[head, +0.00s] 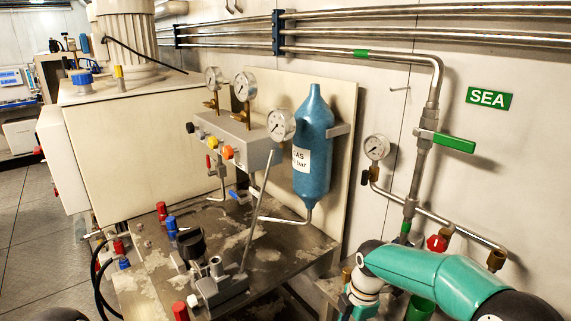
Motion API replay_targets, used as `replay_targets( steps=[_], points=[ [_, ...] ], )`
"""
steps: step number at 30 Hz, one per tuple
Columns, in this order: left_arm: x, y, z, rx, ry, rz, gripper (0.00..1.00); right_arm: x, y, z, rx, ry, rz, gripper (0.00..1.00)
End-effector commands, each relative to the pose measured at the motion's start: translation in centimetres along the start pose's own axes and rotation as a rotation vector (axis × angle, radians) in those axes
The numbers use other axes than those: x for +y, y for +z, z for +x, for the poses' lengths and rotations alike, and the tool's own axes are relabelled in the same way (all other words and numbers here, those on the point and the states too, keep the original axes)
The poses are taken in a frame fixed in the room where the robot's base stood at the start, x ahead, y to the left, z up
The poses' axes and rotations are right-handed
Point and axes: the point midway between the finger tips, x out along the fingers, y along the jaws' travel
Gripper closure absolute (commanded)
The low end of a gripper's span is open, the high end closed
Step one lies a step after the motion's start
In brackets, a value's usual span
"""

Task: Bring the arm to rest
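My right arm, teal with dark joints, reaches in from the lower right corner, in front of the pipework below the SEA sign. It bends down at a wrist with a pale ring, which is cut off by the bottom edge. No fingers of my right gripper show. My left gripper is not in view; a dark rounded shape at the bottom left edge is too cropped to identify.
A metal bench (265,255) carries a pump with a lever (219,286) and red and blue fittings. Behind it stand a blue cylinder (312,140) and a gauge manifold (238,136). A green-handled valve (454,142) and red knob (436,243) are near my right arm.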

Motion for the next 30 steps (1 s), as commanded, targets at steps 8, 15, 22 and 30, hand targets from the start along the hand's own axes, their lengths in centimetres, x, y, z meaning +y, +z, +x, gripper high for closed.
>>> replay_targets(
  steps=[8, 15, 22, 30],
  points=[
    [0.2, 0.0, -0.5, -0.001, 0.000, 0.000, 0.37, -4.6, -2.6, 9.5, 0.123, -0.011, 0.495, 0.47],
    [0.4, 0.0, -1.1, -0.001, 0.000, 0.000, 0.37, -14.6, -6.6, 17.9, 0.245, -0.082, 1.316, 0.47],
    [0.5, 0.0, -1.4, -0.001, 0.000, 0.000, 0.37, -22.1, -8.7, 19.7, 0.267, -0.131, 1.897, 0.47],
    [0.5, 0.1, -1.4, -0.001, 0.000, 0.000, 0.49, -23.9, -8.7, 19.7, 0.268, -0.135, 2.052, 0.58]
  ],
)
